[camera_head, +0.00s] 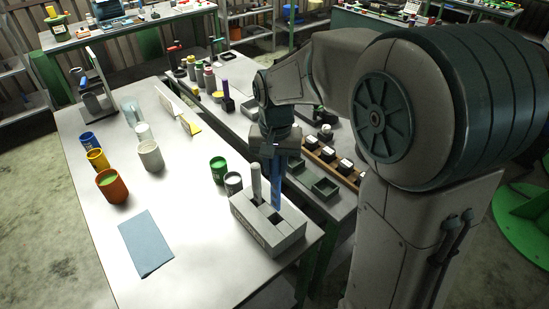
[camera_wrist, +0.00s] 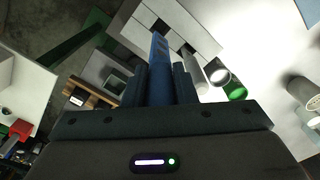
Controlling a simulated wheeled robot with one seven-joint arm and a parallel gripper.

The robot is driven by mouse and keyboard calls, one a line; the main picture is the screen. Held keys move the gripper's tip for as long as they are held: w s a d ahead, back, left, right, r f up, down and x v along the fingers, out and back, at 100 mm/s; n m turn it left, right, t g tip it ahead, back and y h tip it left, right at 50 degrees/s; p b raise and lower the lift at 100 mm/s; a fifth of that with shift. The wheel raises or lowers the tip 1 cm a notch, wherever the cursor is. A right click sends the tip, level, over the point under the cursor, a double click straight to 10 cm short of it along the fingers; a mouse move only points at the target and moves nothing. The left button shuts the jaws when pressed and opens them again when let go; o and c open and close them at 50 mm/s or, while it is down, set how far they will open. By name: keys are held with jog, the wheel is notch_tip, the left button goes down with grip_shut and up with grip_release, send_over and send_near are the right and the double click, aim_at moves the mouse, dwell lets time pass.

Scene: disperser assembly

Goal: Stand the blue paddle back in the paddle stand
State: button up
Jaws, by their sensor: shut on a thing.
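The blue paddle (camera_head: 277,182) hangs upright below my gripper (camera_head: 276,156) in the head view. My gripper is shut on its upper part. In the wrist view the blue paddle (camera_wrist: 158,52) runs out between the two fingers (camera_wrist: 158,85). The grey paddle stand (camera_head: 262,237) is at the near right part of the table, and it also shows in the wrist view (camera_wrist: 138,36). The blue paddle's lower end is at the stand's back right side; I cannot tell whether it is in a slot or above it. A pale paddle (camera_head: 256,180) stands upright in another slot.
A green cup (camera_head: 218,170) and a grey cup (camera_head: 233,184) stand close behind the stand. A blue cloth (camera_head: 146,243) lies to the left. Grey trays (camera_head: 325,188) and a wooden rack (camera_head: 329,158) are on the lower bench at right. The table's right edge is close.

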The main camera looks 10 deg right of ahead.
aim_at(275, 196)
jog(key=shift+s+f+b, duration=0.1)
jog(key=shift+f+b, duration=0.45)
jog(key=shift+f, duration=0.2)
notch_tip(275, 196, down, 10)
jog(key=b, duration=0.7)
jog(key=o, duration=0.9)
jog(key=shift+o, duration=0.2)
jog(key=shift+r, duration=0.1)
notch_tip(275, 196, up, 14)
jog(key=shift+f+b, duration=0.2)
jog(key=shift+b, duration=0.25)
